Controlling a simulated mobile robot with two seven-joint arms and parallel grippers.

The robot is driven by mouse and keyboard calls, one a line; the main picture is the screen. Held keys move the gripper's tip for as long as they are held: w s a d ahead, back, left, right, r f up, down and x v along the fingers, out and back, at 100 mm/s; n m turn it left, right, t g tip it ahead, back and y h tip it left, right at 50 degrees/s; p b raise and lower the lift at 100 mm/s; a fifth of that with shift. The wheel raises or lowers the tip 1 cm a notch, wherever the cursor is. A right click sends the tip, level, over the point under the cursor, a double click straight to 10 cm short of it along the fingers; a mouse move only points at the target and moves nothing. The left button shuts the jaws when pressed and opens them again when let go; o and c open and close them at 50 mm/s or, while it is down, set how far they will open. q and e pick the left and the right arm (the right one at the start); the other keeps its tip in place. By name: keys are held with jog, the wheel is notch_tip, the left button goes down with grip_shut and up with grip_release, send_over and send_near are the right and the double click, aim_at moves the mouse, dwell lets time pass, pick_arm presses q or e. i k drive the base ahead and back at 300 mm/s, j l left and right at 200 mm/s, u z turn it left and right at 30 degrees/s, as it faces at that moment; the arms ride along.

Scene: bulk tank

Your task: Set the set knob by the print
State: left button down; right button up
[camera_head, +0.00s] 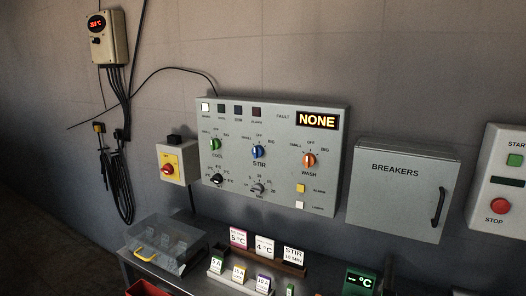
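A grey control panel (330,180) hangs on the wall at the middle. Its black knob (216,179) at the lower left has small °C marks around it; its exact setting is too small to read. Above it is a green knob (215,144), with a blue STIR knob (258,152), an orange WASH knob (309,160) and a grey knob (258,188) to the right. Printed cards stand on a rack below: a pink-topped card reading 5 °C (238,239), a 4 °C card (264,247) and a STIR 10 MIN card (293,255). Neither gripper shows.
A clear box with a yellow handle (146,254) stands on the table at left. A red switch box (177,163), a breaker box (395,210) and a START/STOP box (503,178) flank the panel. The panel's front is unobstructed.

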aim_at(217, 179)
jog(key=i+j, duration=0.1)
jog(key=j, duration=0.25)
jog(key=i+j, duration=0.15)
jog(key=j, duration=0.25)
jog(key=i+j, duration=0.1)
jog(key=j, duration=0.25)
jog(key=i+j, duration=0.1)
jog(key=j, duration=0.25)
jog(key=i+j, duration=0.15)
jog(key=j, duration=0.25)
jog(key=i+j, duration=0.1)
jog(key=j, duration=0.25)
